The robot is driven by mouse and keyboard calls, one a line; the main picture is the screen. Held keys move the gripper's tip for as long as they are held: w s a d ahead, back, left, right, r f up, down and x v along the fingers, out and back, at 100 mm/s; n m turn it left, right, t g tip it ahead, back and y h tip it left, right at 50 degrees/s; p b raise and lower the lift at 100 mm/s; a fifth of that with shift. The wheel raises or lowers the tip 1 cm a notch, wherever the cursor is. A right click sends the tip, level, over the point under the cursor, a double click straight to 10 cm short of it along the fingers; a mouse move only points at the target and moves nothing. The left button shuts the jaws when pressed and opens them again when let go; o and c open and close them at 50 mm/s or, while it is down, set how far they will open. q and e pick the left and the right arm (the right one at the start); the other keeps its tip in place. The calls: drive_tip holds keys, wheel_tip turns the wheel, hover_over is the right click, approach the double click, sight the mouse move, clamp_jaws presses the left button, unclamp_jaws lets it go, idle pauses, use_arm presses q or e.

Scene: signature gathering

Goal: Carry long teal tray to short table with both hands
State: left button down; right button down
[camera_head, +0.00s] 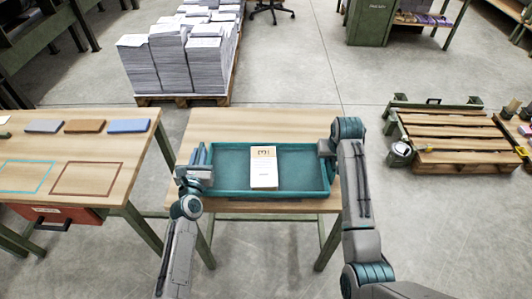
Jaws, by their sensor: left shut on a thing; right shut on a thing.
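A long teal tray (228,170) lies over the front part of a short wooden table (225,123). It looks level, but I cannot tell whether it rests on the tabletop or is slightly above it. A white booklet or box with a yellowish top part (264,172) lies inside the tray near its middle. My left gripper (203,170) is shut on the tray's left end. My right gripper (327,150) is shut on the tray's right end. The fingertips are partly hidden by the wrists and the tray walls.
A longer wooden table (125,170) at the left holds several coloured flat blocks (85,126) and marked outlines. Paper stacks on a pallet (178,60) stand behind.

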use_arm(q)
drive_tip(key=shift+f+b, duration=0.45)
drive_tip(key=shift+f, duration=0.15)
use_arm(e)
drive_tip(key=shift+f, duration=0.6)
use_arm(q)
drive_tip(key=c, duration=1.8)
unclamp_jaws()
drive_tip(key=shift+f, duration=0.1)
use_arm(e)
drive_tip(key=c, duration=1.8)
unclamp_jaws()
use_arm(q)
drive_tip(key=o, duration=0.4)
use_arm(e)
drive_tip(key=o, duration=0.4)
use_arm(q)
drive_tip(key=shift+s, duration=0.1)
drive_tip(key=s, duration=1.1)
drive_tip(key=shift+s+a, duration=0.15)
drive_tip(key=shift+s, duration=0.25)
use_arm(e)
drive_tip(key=v, duration=1.2)
drive_tip(key=shift+s, duration=0.1)
